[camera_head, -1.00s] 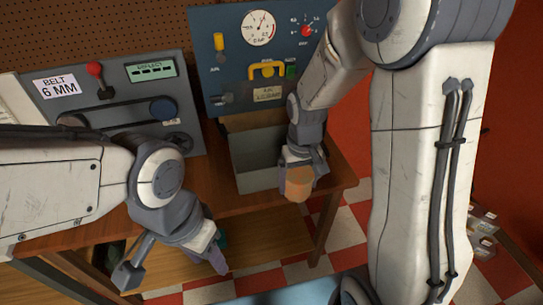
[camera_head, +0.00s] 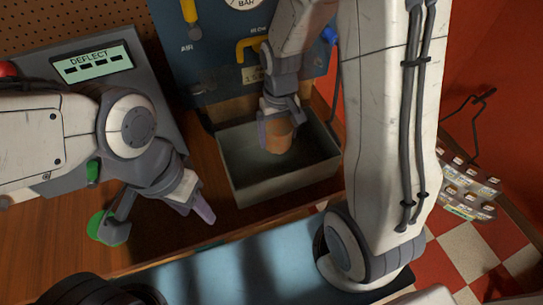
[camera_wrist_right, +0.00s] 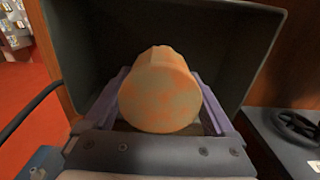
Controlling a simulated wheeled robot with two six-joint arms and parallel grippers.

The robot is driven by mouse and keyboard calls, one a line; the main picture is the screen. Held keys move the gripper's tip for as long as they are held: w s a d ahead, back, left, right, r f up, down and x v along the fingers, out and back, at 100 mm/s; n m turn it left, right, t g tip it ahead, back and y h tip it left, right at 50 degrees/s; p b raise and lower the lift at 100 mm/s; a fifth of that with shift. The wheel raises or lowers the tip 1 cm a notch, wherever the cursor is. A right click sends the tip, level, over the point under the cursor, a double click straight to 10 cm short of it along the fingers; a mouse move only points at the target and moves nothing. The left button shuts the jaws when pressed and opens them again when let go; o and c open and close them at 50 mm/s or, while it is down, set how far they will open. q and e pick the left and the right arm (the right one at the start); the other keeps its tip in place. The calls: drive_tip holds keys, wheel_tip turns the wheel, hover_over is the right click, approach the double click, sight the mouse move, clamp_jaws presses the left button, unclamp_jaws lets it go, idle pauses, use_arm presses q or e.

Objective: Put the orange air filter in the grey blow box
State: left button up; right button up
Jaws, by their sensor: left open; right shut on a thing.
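The orange air filter (camera_head: 279,137) is a rounded, mottled orange piece. My right gripper (camera_head: 280,122) is shut on it, with a purple finger on each side in the right wrist view, where the filter (camera_wrist_right: 160,92) fills the middle. The grey blow box (camera_head: 240,190) stands open-topped on the wooden bench. The filter shows within the box's opening, and dark box walls (camera_wrist_right: 75,45) surround it in the wrist view. I cannot tell whether it touches the floor. My left gripper (camera_head: 160,221) is open and empty, left of the box.
A blue panel (camera_head: 205,70) with a gauge and yellow handle rises behind the box. A grey panel (camera_head: 145,90) with a green "DEFLECT" display stands at left. A green round knob (camera_head: 97,226) is by my left gripper. Small packages (camera_head: 468,185) are at far right.

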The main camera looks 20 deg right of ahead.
drive_tip(key=shift+w+f, duration=0.2)
drive_tip(key=shift+f, duration=0.35)
hover_over(276, 165)
wheel_tip(276, 165, down, 6)
drive_tip(key=shift+w+r, duration=0.1)
drive_tip(key=shift+f+p, duration=0.35)
drive_tip(key=shift+f, duration=1.65)
drive_tip(key=shift+f, duration=0.1)
drive_tip(key=o, duration=1.1)
drive_tip(key=shift+o, duration=0.2)
